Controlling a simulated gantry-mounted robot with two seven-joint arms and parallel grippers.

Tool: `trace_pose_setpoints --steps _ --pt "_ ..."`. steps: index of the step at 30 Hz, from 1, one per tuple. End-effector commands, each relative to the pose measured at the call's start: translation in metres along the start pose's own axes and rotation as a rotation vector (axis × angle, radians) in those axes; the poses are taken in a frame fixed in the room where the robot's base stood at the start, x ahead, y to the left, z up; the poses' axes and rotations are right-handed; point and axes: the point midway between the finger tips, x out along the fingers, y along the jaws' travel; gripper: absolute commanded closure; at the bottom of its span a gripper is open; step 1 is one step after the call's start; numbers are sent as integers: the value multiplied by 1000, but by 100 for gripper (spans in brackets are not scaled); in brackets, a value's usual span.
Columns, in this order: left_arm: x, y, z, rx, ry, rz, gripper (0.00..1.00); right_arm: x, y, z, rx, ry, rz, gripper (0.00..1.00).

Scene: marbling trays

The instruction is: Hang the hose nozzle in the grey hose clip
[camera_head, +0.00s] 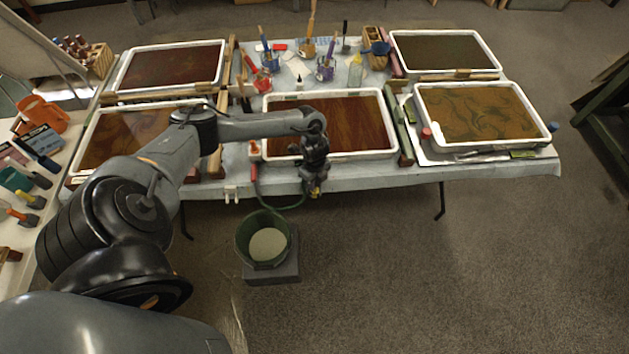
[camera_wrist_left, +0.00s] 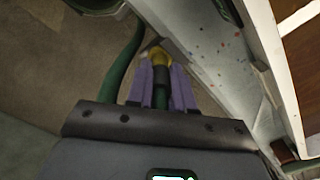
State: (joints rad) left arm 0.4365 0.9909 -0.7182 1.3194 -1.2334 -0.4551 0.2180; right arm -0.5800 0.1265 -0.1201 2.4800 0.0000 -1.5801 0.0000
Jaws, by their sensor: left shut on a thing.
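The hose nozzle, dark with a yellow collar, is in my left gripper (camera_head: 316,192), at the front edge of the table. In the left wrist view, the purple fingers of my left gripper (camera_wrist_left: 163,82) are shut on both sides of the nozzle (camera_wrist_left: 161,60). The green hose (camera_head: 289,206) runs from the nozzle toward the green bucket (camera_head: 241,242). The hose also shows in the left wrist view (camera_wrist_left: 124,62). A pale, two-pronged piece (camera_head: 232,194), which looks like the hose clip, is on the table's front edge, left of the nozzle and apart from it. My right gripper is not in view.
The cloth-covered table (camera_head: 480,176) holds several white marbling trays, one (camera_head: 350,156) just behind my left gripper. A red-handled item (camera_head: 253,173) is at the front edge between clip and nozzle. The bucket stands on a grey block (camera_head: 273,272).

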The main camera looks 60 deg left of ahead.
Motion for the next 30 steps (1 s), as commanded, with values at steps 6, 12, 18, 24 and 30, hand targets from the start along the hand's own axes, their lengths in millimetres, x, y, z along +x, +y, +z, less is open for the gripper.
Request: trace_pose_setpoints --steps 6,12,18,24,30 --pt "0 0 0 0 0 0 65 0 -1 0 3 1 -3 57" --pt "0 0 0 0 0 0 49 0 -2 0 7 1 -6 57" --pt "-1 0 0 0 0 0 49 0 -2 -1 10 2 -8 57" --pt "-16 -1 0 1 0 -2 49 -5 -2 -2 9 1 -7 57" --pt "-50 -1 1 1 -1 -3 49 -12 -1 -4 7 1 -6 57"
